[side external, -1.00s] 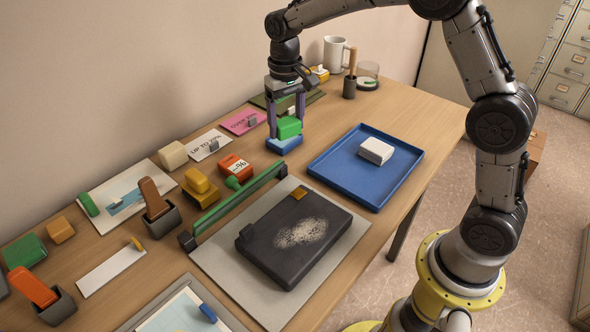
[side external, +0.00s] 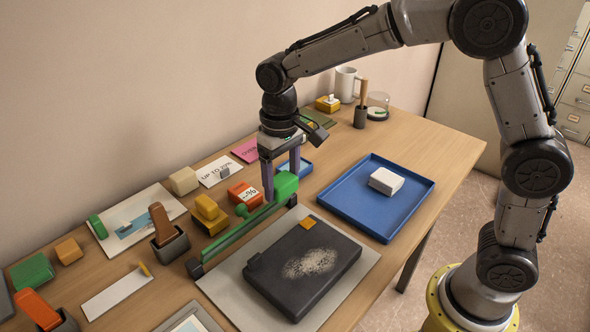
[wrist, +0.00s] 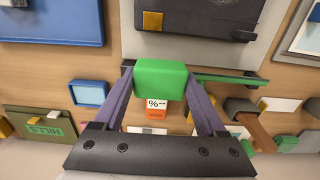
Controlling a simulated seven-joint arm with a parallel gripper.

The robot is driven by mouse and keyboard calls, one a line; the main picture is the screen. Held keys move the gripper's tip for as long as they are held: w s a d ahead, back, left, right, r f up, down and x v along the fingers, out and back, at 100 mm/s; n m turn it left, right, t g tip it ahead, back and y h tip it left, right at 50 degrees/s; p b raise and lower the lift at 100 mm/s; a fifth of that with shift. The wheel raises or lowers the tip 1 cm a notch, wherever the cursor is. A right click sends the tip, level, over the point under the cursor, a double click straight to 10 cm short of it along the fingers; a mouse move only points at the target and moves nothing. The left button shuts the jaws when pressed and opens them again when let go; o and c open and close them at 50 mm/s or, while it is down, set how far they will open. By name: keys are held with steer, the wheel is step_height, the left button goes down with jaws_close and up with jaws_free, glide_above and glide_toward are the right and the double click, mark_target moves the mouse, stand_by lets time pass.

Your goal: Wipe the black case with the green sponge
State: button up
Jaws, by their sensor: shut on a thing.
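The black case (side external: 289,281) lies flat on a grey mat (side external: 228,293), with a pale speckled patch (side external: 311,263) on its top and an orange tab (side external: 308,223) at one corner. My gripper (side external: 280,190) is shut on the green sponge (side external: 287,184), above the green bar and beyond the case's far edge. In the wrist view the sponge (wrist: 160,80) sits between the two purple fingers, and the case (wrist: 190,18) shows past it, apart from it.
A green bar (side external: 232,236) stands along the mat's far edge. A blue tray (side external: 345,216) with a white block (side external: 386,181) lies to the right. Stamps, cards and blocks crowd the wall side. A small blue dish (side external: 306,168) lies behind the gripper.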

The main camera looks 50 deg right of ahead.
mark_target(290, 281)
steer(key=s+a+r+n, duration=0.2)
steer(key=s+a+n, duration=0.4)
steer(key=s+a, duration=0.6)
steer(key=shift+s+d+f, duration=0.2)
steer(key=shift+f, duration=1.15)
steer(key=shift+s+d+f, duration=0.2)
steer(key=shift+f, duration=1.2)
steer(key=shift+s+d+f, duration=0.2)
steer(key=shift+f, duration=1.15)
steer(key=shift+d+r, duration=0.1)
steer(key=shift+d, duration=0.1)
steer(key=shift+c, duration=0.5)
steer(key=shift+d+f, duration=0.15)
steer(key=shift+d, duration=0.45)
steer(key=shift+d+f, duration=0.15)
steer(key=shift+d, duration=4.2)
steer(key=shift+w+a, duration=0.1)
steer(key=shift+a, duration=5.2)
steer(key=shift+w+d, duration=0.2)
steer(key=shift+d, duration=0.3)
steer(key=shift+w+d, duration=0.2)
steer(key=shift+d, duration=4.85)
steer(key=shift+a, duration=5.45)
step_height(290, 281, up, 8)
steer(key=shift+r, duration=0.1)
